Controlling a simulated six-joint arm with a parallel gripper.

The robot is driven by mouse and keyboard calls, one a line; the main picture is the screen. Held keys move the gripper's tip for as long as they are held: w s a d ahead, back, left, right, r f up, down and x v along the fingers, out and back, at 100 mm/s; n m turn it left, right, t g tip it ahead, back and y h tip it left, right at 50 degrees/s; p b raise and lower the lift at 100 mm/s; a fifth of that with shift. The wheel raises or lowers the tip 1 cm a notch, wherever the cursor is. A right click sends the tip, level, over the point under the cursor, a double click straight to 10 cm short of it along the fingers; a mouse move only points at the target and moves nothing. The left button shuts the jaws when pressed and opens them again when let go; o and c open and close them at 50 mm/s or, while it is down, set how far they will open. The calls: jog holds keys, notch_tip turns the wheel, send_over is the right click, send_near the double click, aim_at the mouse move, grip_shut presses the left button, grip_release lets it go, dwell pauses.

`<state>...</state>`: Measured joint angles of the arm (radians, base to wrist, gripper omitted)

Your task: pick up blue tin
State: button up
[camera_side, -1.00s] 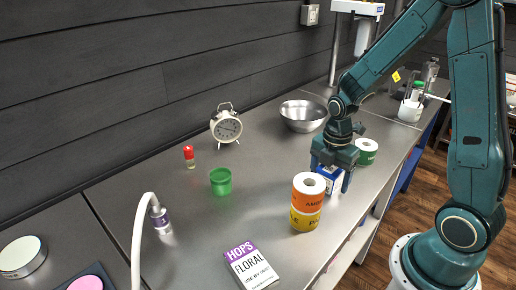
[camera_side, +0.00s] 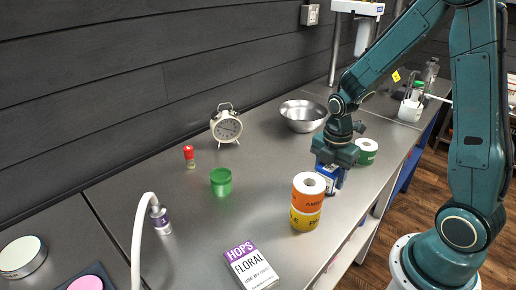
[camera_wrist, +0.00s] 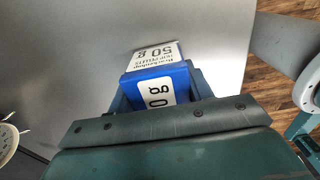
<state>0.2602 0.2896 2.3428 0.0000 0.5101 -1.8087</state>
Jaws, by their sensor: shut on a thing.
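The blue tin (camera_side: 326,174) is a small blue box with a white label, on or just above the steel bench near its front edge. My gripper (camera_side: 331,179) points down over it and is shut on it, one finger on each side. In the wrist view the tin (camera_wrist: 158,86) is between the jaws, with "50 g" readable on its white label. Its lower part is partly hidden by the gripper, and I cannot tell whether it touches the bench.
A steel bowl (camera_side: 302,116), clock (camera_side: 226,127), green tub (camera_side: 221,182) and hops packet (camera_side: 250,266) stand farther off.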

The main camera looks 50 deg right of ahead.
aim_at(331, 167)
notch_tip(331, 167, up, 20)
jog(key=shift+f, duration=0.15)
dwell(0.5)
dwell(0.6)
